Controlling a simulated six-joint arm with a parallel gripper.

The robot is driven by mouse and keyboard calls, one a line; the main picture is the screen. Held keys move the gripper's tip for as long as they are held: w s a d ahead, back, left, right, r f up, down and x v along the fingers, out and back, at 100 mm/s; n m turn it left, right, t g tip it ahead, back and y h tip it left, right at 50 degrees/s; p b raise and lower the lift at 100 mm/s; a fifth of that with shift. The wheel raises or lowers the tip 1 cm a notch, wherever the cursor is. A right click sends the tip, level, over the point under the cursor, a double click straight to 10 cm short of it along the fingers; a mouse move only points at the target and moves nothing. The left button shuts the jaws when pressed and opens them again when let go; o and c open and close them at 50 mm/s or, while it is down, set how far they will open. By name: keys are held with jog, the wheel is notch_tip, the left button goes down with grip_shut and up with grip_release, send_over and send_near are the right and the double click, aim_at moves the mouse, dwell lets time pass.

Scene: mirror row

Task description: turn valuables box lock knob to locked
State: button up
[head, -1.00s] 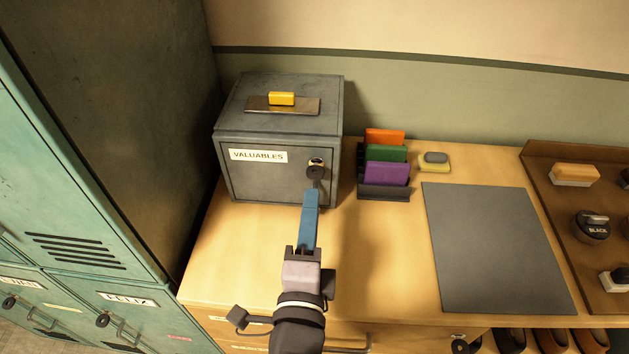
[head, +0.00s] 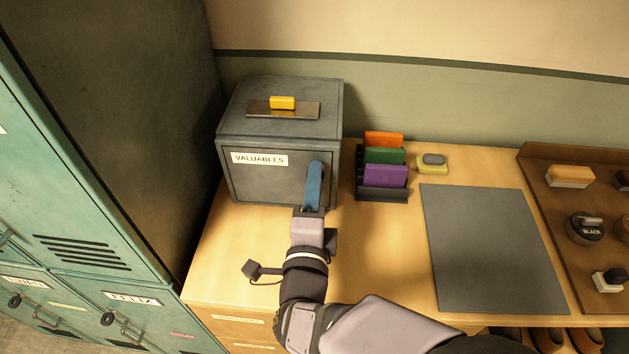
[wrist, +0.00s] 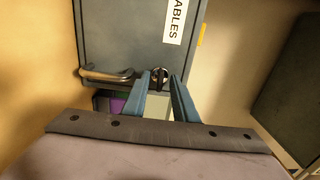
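The valuables box (head: 270,185) is a dark grey metal box with a white VALUABLES label (head: 260,159) on its front. Its lock knob (wrist: 159,75) shows in the wrist view as a small round dark knob with a lighter ring. In the head view the knob is hidden behind my gripper (head: 315,168). In the wrist view my gripper (wrist: 161,84) has its two blue fingers apart, with the knob between their tips. I cannot tell whether the fingers touch it. The knob's setting is not clear.
A metal lever handle (wrist: 106,75) sits beside the knob in the wrist view. A rack of coloured cards (head: 383,192) stands close to the box's right. A grey mat (head: 490,245) lies further right. Teal lockers (head: 85,215) stand at the left.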

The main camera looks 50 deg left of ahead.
jog(key=shift+c, duration=0.4)
grip_shut()
jog(key=shift+n, duration=0.3)
jog(key=n+p, duration=0.2)
jog(key=n, duration=1.5)
jog(key=shift+n, duration=0.3)
